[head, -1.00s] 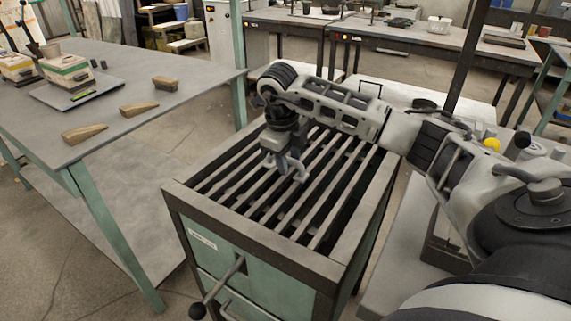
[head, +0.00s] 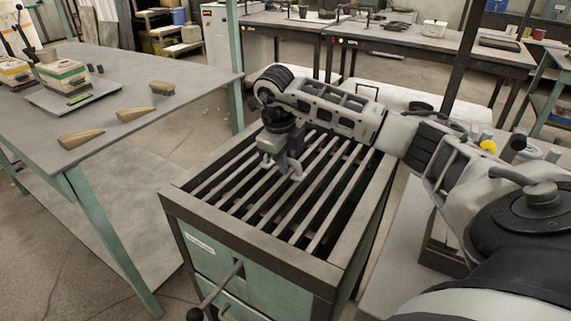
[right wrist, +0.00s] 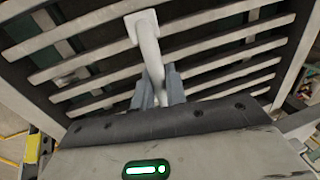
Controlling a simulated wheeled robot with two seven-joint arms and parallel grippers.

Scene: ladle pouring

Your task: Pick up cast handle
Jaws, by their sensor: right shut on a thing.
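The cast handle (right wrist: 147,35) is a smooth pale grey bar with a squarish flat end. In the right wrist view it runs from between the fingers out over the grate. My right gripper (right wrist: 158,88) is shut on it. In the head view the right gripper (head: 283,165) points down over the middle of the slatted grate. Only a small grey part of the handle shows there beside the fingers. I cannot tell whether the handle touches the slats. My left gripper is not in view.
The slatted grate (head: 240,185) tops a green cabinet with a dark rim and a front lever (head: 222,285). Benches stand at the back.

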